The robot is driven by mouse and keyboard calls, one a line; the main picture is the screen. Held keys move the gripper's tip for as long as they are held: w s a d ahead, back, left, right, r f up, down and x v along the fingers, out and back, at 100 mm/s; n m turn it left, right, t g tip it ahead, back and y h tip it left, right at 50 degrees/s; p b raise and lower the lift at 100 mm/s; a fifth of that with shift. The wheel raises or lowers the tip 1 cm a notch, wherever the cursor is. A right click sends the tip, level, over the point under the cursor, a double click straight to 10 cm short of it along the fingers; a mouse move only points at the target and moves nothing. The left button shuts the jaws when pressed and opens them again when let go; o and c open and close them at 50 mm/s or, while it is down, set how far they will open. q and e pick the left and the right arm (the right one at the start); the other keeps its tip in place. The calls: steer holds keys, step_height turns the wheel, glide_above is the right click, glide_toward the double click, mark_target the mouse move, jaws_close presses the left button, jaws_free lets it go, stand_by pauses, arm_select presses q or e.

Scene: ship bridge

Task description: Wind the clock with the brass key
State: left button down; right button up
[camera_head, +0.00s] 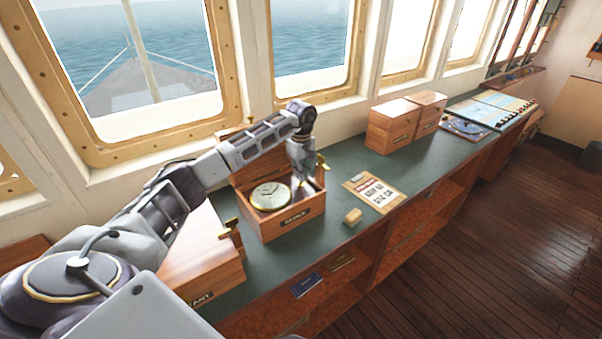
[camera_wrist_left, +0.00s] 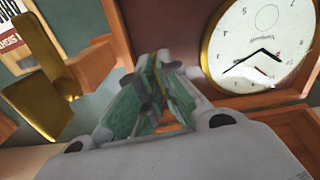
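The clock (camera_head: 270,196) is a round, brass-rimmed, white dial lying face up in an open wooden box (camera_head: 283,228) on the green counter. Its face fills the upper right of the left wrist view (camera_wrist_left: 262,42). My left gripper (camera_head: 304,183) points down into the right side of this box, beside the clock and apart from its dial. In the left wrist view its fingers (camera_wrist_left: 165,72) are close together, with a thin yellowish sliver between them. I cannot tell whether that is the brass key, and I see no key clearly. My right gripper is not in view.
Brass fittings flank the box, one showing large in the left wrist view (camera_wrist_left: 40,98). A closed wooden box (camera_head: 200,258) stands nearer left, and two more (camera_head: 392,126) stand farther right. A printed card (camera_head: 374,191) and small tan block (camera_head: 352,216) lie right of the clock box.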

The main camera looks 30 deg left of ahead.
arm_select(q)
steer(key=shift+n, duration=0.4)
steer(key=n, duration=0.3)
steer(key=shift+n, duration=0.3)
steer(key=n, duration=0.9)
steer(key=shift+r, duration=0.1)
steer(key=n, duration=0.5)
steer(key=n+p, duration=0.1)
steer(key=n, duration=0.4)
steer(key=shift+n, duration=0.3)
steer(key=n, duration=0.5)
steer(key=shift+p, duration=0.3)
steer(key=n, duration=0.3)
steer(key=shift+n+p, duration=0.3)
steer(key=shift+n, duration=0.1)
steer(key=shift+w+n+p, duration=0.1)
steer(key=shift+n+p, duration=0.2)
steer(key=shift+n, duration=1.6)
